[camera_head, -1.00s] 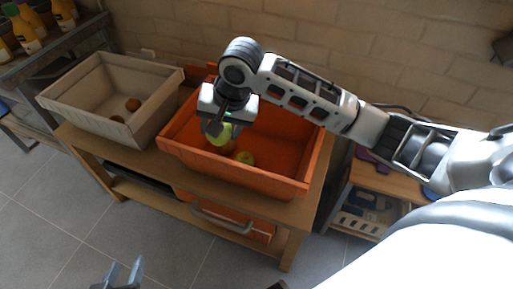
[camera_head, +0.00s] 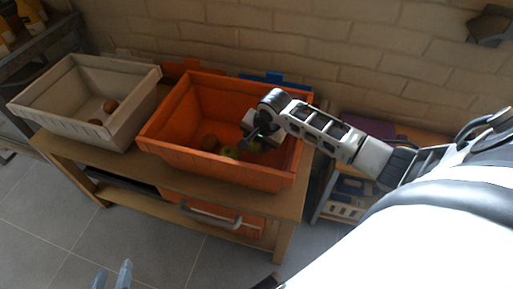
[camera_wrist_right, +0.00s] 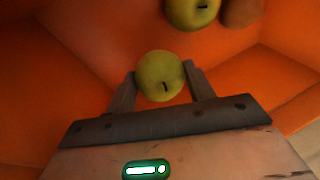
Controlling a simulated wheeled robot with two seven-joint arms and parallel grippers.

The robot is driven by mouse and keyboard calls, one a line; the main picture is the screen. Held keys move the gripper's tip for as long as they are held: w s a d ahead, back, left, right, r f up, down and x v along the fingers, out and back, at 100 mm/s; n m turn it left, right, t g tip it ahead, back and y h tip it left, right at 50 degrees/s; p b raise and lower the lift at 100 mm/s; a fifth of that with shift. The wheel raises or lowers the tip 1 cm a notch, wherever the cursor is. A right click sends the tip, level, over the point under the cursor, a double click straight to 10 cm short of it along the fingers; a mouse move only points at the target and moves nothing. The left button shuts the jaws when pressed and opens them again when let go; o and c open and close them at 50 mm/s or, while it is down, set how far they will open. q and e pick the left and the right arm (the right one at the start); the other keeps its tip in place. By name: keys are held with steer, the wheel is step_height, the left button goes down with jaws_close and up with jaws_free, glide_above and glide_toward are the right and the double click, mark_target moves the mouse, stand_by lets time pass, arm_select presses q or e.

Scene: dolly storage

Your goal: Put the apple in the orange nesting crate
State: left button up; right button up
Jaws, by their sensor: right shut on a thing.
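The orange crate (camera_head: 215,166) stands on the wooden bench. My right gripper (camera_head: 254,143) reaches down inside its right part. In the right wrist view my right gripper (camera_wrist_right: 161,85) is shut on a yellow-green apple (camera_wrist_right: 161,74), with one finger on each side. The crate's orange walls (camera_wrist_right: 75,40) surround it. The held apple (camera_head: 254,147) is partly hidden by the gripper in the head view. A second yellow-green apple (camera_head: 229,152) lies in the crate to its left. My left gripper (camera_head: 112,277) is open and empty at the bottom left, away from the crate.
A brown round item (camera_head: 209,142) lies in the orange crate beside the second apple. A beige crate (camera_head: 118,134) with brown round items stands to the left on the wooden bench (camera_head: 230,192). A brick wall is behind. A shelf unit (camera_head: 345,205) stands at right.

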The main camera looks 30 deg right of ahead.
mark_target(257, 148)
step_height(257, 148, down, 3)
steer(key=shift+r+b, duration=0.15)
steer(key=shift+b, duration=0.15)
arm_select(q)
steer(key=shift+s+f, duration=0.1)
steer(key=shift+f, duration=0.1)
arm_select(e)
steer(key=o, duration=1)
steer(key=shift+f, duration=0.2)
steer(key=shift+r, duration=0.25)
arm_select(q)
steer(key=r+p, duration=0.1)
steer(key=p, duration=0.2)
steer(key=shift+r+p, duration=0.15)
steer(key=shift+p, duration=0.2)
arm_select(e)
steer(key=v, duration=1.2)
